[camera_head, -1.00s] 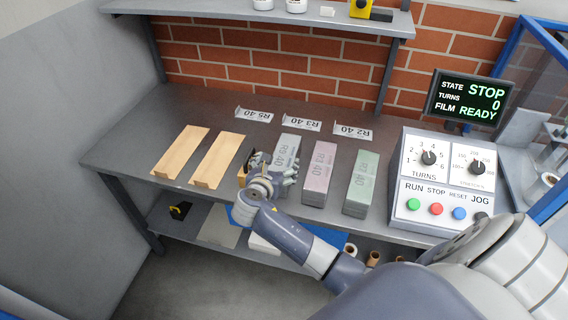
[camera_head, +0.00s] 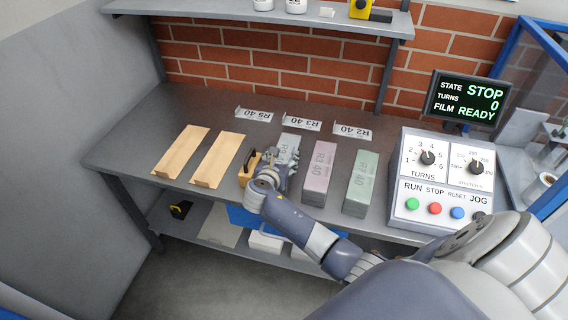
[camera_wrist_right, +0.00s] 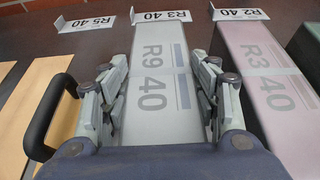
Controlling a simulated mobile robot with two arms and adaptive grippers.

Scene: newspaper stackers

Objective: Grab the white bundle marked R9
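The white bundle marked R9 40 (camera_head: 290,142) lies on the bench between a wooden tool block and a pink bundle. Its top and label fill the middle of the right wrist view (camera_wrist_right: 165,85). My right gripper (camera_head: 277,165) is over its near end. In the wrist view my right gripper's two fingers (camera_wrist_right: 160,95) are apart, one along each long side of the bundle. A small gap seems to show on each side; the fingertips' depth is hard to judge. My left gripper is not in view.
A wooden block with a black handle (camera_wrist_right: 50,115) stands close on the left. The pink R3 bundle (camera_head: 319,165) and green bundle (camera_head: 361,180) lie to the right. Two wooden boards (camera_head: 217,160) lie left. Label stands (camera_head: 302,123) are behind; the control box (camera_head: 440,180) is at right.

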